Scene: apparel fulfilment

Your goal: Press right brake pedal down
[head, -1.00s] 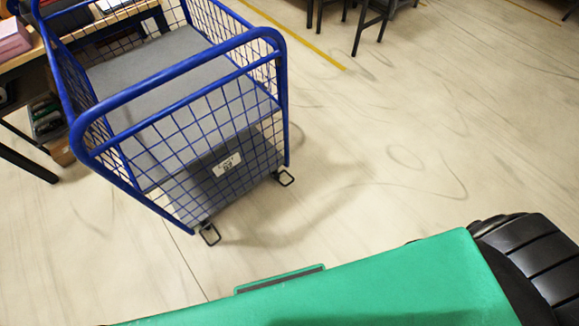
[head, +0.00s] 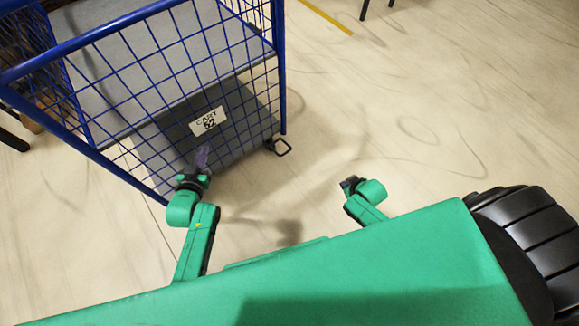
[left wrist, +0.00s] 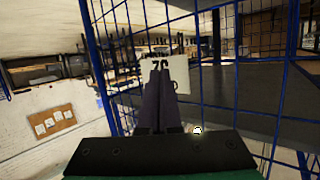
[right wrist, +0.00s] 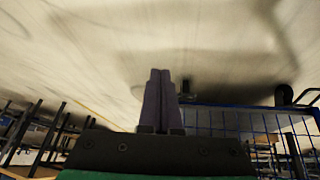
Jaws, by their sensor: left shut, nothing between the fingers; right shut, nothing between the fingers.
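The blue wire cart (head: 283,60) stands ahead at the left in the head view. Its right brake pedal (head: 281,146), a black wire loop, sticks out low at the cart's near right corner. My left gripper (head: 202,157) is shut and empty in front of the mesh, left of this pedal; its purple fingers (left wrist: 160,85) point at the mesh and label. My right gripper (head: 347,184) is shut and empty over the floor, right of the pedal and apart from it. The left pedal is hidden behind my left arm in the head view.
The cart has grey shelves (head: 165,50). Open floor (head: 430,110) lies to the right. The right wrist view shows the cart (right wrist: 235,122) and dark fittings near the floor.

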